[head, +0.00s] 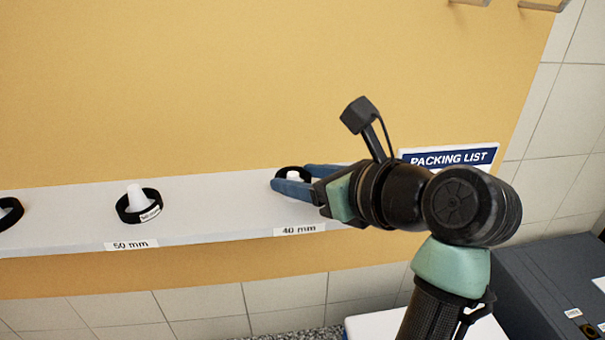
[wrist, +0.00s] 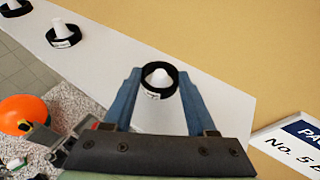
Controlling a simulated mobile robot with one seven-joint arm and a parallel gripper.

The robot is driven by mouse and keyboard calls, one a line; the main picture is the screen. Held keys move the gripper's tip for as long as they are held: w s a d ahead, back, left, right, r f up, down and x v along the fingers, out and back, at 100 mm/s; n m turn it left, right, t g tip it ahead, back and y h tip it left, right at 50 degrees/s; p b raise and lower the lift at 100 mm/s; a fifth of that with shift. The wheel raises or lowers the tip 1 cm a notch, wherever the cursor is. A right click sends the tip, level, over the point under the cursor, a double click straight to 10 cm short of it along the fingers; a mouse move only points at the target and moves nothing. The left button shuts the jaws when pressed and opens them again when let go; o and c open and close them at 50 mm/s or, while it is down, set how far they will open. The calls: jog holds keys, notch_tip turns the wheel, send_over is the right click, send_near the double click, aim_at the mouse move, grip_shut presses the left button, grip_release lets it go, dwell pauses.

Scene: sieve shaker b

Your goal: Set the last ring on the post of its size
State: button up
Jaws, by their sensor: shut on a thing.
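My gripper (head: 289,179) is shut on a black ring (head: 288,169) at the white post (head: 293,176) over the "40 mm" label (head: 299,230). In the wrist view, the fingers (wrist: 158,82) press the ring (wrist: 158,94) from both sides, and the tip of the white post (wrist: 158,77) shows inside it. The ring is around the post. I cannot tell whether its underside touches the shelf. Another black ring (head: 139,216) sits around the post (head: 135,196) over the "50 mm" label (head: 132,245).
The white shelf (head: 220,206) runs along a yellow panel (head: 200,90); its stretch between the two posts is clear. A further black ring (head: 9,212) shows at the left edge. A "PACKING LIST" sign (head: 450,158) is right of my gripper. An orange object (wrist: 22,114) lies below the shelf.

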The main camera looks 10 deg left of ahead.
jog(key=shift+f+b, duration=0.3)
jog(key=shift+f, duration=0.7)
jog(key=o, duration=1.4)
jog(key=b+v, duration=0.3)
jog(key=v, duration=1)
jog(key=shift+b, duration=0.3)
